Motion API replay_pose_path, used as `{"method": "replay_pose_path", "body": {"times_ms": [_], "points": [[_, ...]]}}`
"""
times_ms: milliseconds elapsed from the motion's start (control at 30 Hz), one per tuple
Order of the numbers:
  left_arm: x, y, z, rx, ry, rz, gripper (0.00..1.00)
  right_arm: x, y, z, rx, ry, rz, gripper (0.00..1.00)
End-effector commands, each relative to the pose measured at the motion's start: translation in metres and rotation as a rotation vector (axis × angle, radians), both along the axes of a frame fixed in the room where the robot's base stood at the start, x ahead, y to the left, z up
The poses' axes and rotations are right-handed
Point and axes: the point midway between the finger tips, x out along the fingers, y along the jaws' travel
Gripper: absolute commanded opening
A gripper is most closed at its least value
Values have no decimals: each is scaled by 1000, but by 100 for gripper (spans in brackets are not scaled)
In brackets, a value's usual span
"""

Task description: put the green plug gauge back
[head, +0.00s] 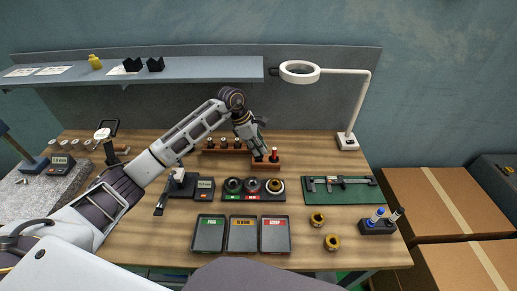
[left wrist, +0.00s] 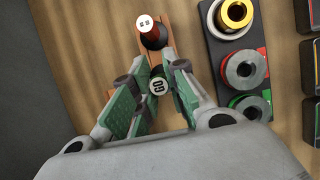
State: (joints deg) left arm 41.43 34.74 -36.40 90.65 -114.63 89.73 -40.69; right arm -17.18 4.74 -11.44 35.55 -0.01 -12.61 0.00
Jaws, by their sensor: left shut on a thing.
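A dark holder (head: 253,197) with ring gauges lies in front, with three trays (head: 242,247) nearer. A green mat (head: 341,198) with a caliper is at right. A lamp (head: 347,140) stands behind it.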

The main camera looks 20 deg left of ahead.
Motion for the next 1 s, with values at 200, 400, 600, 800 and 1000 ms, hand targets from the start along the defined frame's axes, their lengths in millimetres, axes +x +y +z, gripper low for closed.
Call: {"method": "replay_pose_path", "body": {"times_ms": [200, 400, 600, 800, 1000], "points": [[0, 0, -9, 0, -1, -1, 0, 0, 1, 2, 1, 0, -1, 40], [0, 0, -9, 0, -1, -1, 0, 0, 4, 1, 4, 0, -2, 40], [0, 0, -13, 0, -1, -1, 0, 0, 5, -2, 5, 0, -3, 40], [0, 0, -17, 0, -1, -1, 0, 0, 5, -6, 5, 0, -2, 40], [0, 0, -17, 1, 0, -1, 36, 0, 5, -5, 5, 1, -2, 40]]}}
